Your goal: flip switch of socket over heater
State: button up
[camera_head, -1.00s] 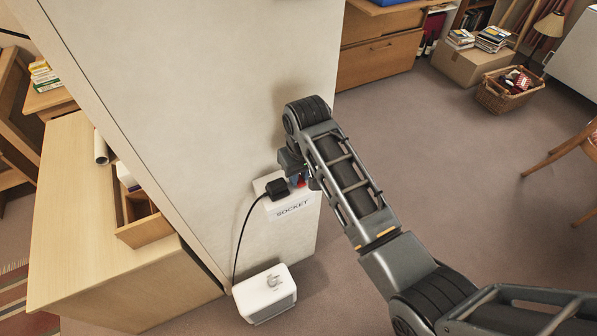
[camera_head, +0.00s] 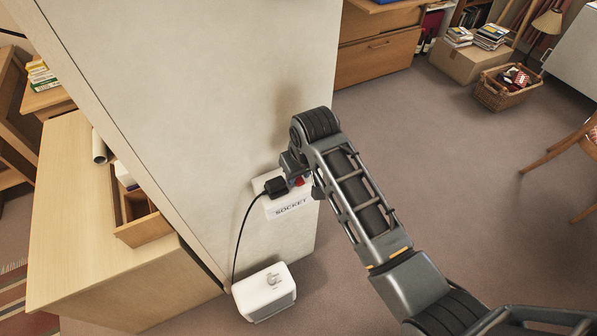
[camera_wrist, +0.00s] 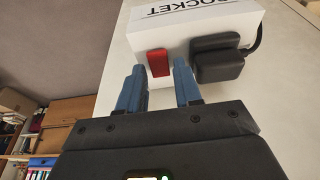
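The white socket box (camera_head: 292,206), labelled SOCKET, is on the pale wall, with a black plug (camera_head: 275,187) in it and a cord running down to the white heater (camera_head: 265,292) on the floor below. In the wrist view the socket (camera_wrist: 180,40) appears upside down, with the red switch (camera_wrist: 158,63) left of the plug (camera_wrist: 217,60). My gripper (camera_wrist: 158,72) has its two blue fingers apart, close to the switch, one on each side of it in the picture. Whether they touch it I cannot tell. A bit of red switch (camera_head: 299,182) shows beside my gripper in the head view.
A desk (camera_head: 110,225) with a wooden organiser (camera_head: 140,218) stands left of the wall. A wooden drawer cabinet (camera_head: 378,50), a cardboard box (camera_head: 468,62) and a wicker basket (camera_head: 507,90) are at the back. A chair (camera_head: 570,150) is at the right. The floor between is clear.

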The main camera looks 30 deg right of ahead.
jog(key=v, duration=0.7)
jog(key=shift+r+b, duration=0.3)
jog(key=shift+s+f, duration=0.1)
jog(key=shift+s, duration=0.05)
jog(key=s+f+t, duration=0.3)
jog(key=s+f, duration=0.1)
jog(key=s, duration=0.6)
jog(key=s+f+t, duration=0.3)
jog(key=s, duration=0.8)
jog(key=s+r+t, duration=0.5)
jog(key=s+r, duration=1.3)
jog(key=shift+t+b, duration=0.3)
jog(key=shift+b, duration=0.1)
